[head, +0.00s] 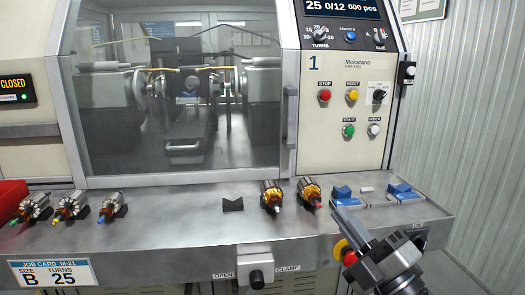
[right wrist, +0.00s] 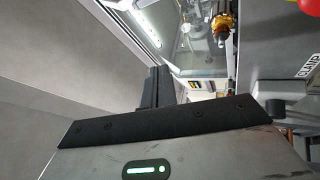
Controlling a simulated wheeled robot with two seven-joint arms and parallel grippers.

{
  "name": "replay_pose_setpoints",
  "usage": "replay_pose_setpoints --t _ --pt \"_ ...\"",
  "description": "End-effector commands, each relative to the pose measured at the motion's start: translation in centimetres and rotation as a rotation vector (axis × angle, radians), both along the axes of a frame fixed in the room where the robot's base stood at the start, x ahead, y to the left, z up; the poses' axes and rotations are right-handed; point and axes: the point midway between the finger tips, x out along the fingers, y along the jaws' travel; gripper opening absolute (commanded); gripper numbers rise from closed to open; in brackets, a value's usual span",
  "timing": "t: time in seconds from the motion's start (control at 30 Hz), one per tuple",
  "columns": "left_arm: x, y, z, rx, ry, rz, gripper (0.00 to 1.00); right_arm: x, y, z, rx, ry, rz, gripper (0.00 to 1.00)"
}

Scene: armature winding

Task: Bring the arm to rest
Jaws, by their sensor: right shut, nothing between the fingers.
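My right gripper (head: 340,218) is in the lower right of the head view, in front of the shelf's front edge near the red emergency button. Its fingers are shut with nothing between them, pointing up and left. In the right wrist view its dark fingers (right wrist: 153,88) stand together above the black-edged gripper body. An armature with copper windings and a red tip (head: 309,193) sits on the shelf a little beyond and left of the fingers. My left gripper is not in view.
Another wound armature (head: 271,195) stands beside an empty black cradle (head: 232,204). Several armatures, one blue-tipped (head: 111,207), sit at left near a red bin (head: 10,197). Blue cradles (head: 343,193) lie at right. The clamp knob (head: 257,279) and red button (head: 348,257) project at the front. The machine window (head: 180,90) is closed.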

Motion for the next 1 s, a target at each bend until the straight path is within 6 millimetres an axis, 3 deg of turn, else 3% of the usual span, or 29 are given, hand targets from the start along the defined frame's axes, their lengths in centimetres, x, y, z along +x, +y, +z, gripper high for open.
replay_pose_setpoints --t 0.03,0.2,0.3,0.43,0.5,0.63,1.0 --pt "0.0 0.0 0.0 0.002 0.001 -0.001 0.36 -0.4 -0.8 -4.2 0.141 0.177 -0.018 0.0" --pt "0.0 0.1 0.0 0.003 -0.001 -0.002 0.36 -3.7 -2.5 -16.6 0.534 0.685 -0.112 0.0" --pt "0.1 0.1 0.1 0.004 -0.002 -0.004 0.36 -7.3 -2.5 -23.1 0.72 0.946 -0.179 0.0" --pt "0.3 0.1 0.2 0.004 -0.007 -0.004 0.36 -12.4 -1.9 -29.1 0.905 1.212 -0.258 0.0" --pt "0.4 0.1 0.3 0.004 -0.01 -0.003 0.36 -14.6 -1.5 -31.2 0.974 1.315 -0.291 0.0" --pt "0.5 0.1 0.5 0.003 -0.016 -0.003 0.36 -17.2 -0.9 -33.2 1.048 1.423 -0.327 0.0" --pt "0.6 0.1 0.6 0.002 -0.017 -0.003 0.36 -17.8 -0.8 -33.7 1.066 1.451 -0.335 0.0"
